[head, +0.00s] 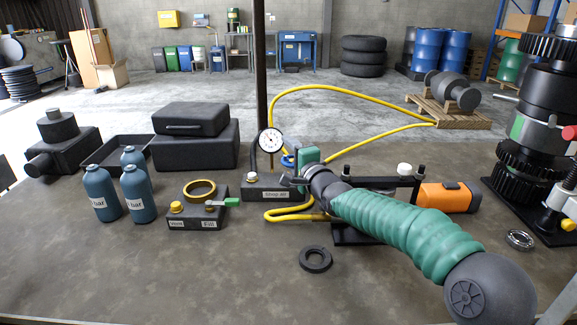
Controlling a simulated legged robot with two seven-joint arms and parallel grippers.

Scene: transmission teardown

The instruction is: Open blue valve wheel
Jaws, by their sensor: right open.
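The blue valve wheel (287,161) shows only in part, just right of the round white gauge (270,141) above a dark block labelled "Shop air" (262,190). My right gripper (291,171) reaches in from the lower right on my green-sleeved arm. Its jaws are open, with the fingertips close to the wheel. The gripper's green and dark parts hide much of the wheel, and I cannot tell whether they touch it. My left gripper is out of view.
A yellow hose (350,92) loops behind the block. A small block with a green lever (222,203) and blue bottles (135,193) stand to the left. A black ring (316,259) lies in front. An orange-and-black tool (447,197) lies right. The front left of the bench is clear.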

